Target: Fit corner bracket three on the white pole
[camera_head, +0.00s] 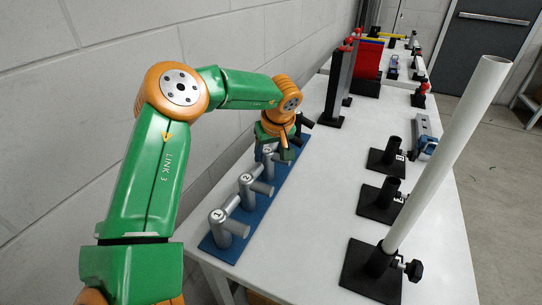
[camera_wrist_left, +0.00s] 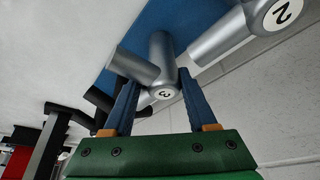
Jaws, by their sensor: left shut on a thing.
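Corner bracket three (camera_wrist_left: 163,60) is a grey tube elbow with a white "3" label. In the left wrist view it sits between the two blue fingers of my left gripper (camera_wrist_left: 161,98), which is shut on it. In the head view my left gripper (camera_head: 272,150) is over the far part of the blue board (camera_head: 212,246) and mostly hides bracket three (camera_head: 268,153). The white pole (camera_head: 447,155) stands slightly tilted in a black stand (camera_head: 362,272) at the right, well apart from the gripper. My right gripper is not in view.
Grey brackets two (camera_head: 252,187) and one (camera_head: 228,226) stand on the board nearer me. A dark bracket (camera_head: 303,122) is just beyond the gripper. Two empty black stands (camera_head: 379,212) (camera_head: 382,166) line the table's right side. The middle of the white table (camera_head: 310,215) is clear.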

